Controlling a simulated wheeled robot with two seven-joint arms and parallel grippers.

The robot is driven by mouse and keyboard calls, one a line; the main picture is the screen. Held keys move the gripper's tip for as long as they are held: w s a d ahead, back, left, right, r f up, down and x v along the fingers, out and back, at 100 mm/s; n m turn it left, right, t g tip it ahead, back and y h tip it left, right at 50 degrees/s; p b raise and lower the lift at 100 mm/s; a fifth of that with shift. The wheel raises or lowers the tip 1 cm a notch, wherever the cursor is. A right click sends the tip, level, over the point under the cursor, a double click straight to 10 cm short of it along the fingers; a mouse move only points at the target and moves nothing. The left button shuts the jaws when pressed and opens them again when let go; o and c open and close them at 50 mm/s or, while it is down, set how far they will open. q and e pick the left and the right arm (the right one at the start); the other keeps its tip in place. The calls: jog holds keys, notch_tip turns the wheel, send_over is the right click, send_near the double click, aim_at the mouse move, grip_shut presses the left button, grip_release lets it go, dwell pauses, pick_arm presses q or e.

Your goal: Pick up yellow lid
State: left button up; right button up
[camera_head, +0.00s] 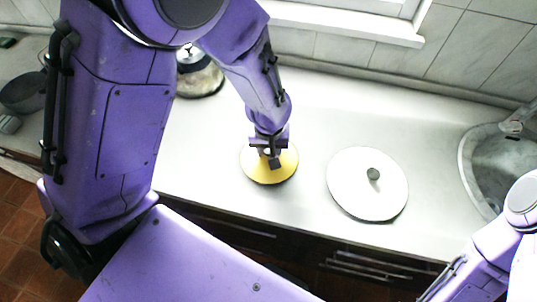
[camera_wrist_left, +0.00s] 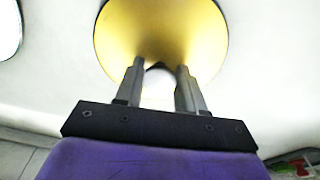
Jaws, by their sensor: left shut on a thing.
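The yellow lid (camera_head: 256,172) is a round, shiny disc on the pale counter, in the middle of the head view. It also fills the top middle of the left wrist view (camera_wrist_left: 128,45). My left gripper (camera_head: 272,157) comes down over the lid from above. In the left wrist view the two fingers (camera_wrist_left: 160,72) stand on either side of the lid's centre, shut on its knob. The knob is mostly hidden by the fingers. I cannot tell whether the lid touches the counter. My right gripper is not in view; only part of my right arm shows at lower right.
A white lid (camera_head: 350,190) with a dark knob lies right of the yellow lid. A metal sink (camera_head: 505,160) is at the far right. A pot (camera_head: 200,80) stands behind my left arm, and a dark pan (camera_head: 24,92) is at far left. Clear counter lies behind the lids.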

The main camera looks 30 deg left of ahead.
pick_arm(q)
jog(key=shift+s+f, duration=0.3)
jog(key=r, duration=0.2)
jog(key=shift+w+a+r+b, duration=0.1)
jog(key=shift+w+r+b, duration=0.25)
jog(key=shift+w+r, duration=0.05)
jog(key=s+d+r+p, duration=0.1)
jog(key=d+r+p, duration=0.1)
jog(key=d+r, duration=0.1)
jog(key=s+d+r+p, duration=0.2)
jog(key=d+r, duration=0.2)
jog(key=d, duration=0.1)
jog(key=s+d+r+p, duration=0.2)
jog(key=d+r, duration=0.1)
jog(key=d, duration=0.2)
jog(key=shift+d+r, duration=0.1)
jog(key=shift+r, duration=0.05)
